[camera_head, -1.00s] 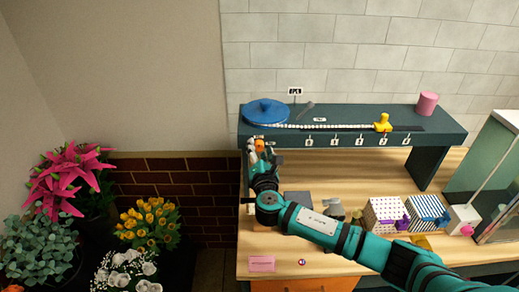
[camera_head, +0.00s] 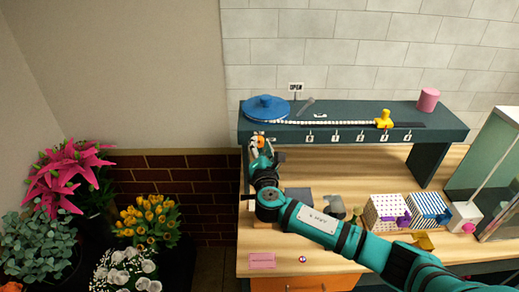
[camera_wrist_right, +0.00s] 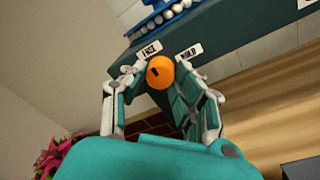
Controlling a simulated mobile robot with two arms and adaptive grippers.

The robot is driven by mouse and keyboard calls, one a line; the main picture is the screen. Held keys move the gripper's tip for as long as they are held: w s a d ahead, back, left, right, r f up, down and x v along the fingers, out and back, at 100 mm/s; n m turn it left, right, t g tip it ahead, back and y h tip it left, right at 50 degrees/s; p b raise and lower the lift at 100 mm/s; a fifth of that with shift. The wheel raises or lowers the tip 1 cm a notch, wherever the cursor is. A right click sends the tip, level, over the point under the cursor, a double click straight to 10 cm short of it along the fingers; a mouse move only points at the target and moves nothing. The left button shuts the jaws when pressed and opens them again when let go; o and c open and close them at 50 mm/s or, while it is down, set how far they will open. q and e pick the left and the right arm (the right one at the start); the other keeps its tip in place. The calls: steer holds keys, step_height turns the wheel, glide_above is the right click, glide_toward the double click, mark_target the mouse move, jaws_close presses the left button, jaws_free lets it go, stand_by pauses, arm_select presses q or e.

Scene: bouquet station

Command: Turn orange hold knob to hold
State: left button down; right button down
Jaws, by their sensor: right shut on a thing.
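The orange knob (camera_wrist_right: 160,73) is on the front face of the dark teal shelf, under its left end; it also shows small in the head view (camera_head: 259,141). A short dark mark shows on its face, left of centre. My left gripper is not in view.
The dark teal shelf (camera_head: 350,133) carries a blue round turntable (camera_head: 267,107), a white bead chain, a yellow piece (camera_head: 384,119) and a pink cylinder (camera_head: 428,99). Patterned boxes (camera_head: 386,212) stand on the wooden counter (camera_head: 345,253). Flowers stand at the left.

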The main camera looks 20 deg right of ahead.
steer(key=shift+a+f+m+t+h+b, duration=0.15)
steer(key=shift+m+h+b, duration=0.3)
steer(key=shift+m+b, duration=4.05)
steer(key=shift+d+f+m+t+h+b, duration=0.15)
steer(key=shift+m+h+b, duration=0.3)
steer(key=shift+m+b, duration=4.05)
steer(key=shift+a+r, duration=0.1)
steer(key=c, duration=1)
jaws_free()
steer(key=shift+r, duration=0.1)
steer(key=v, duration=1.2)
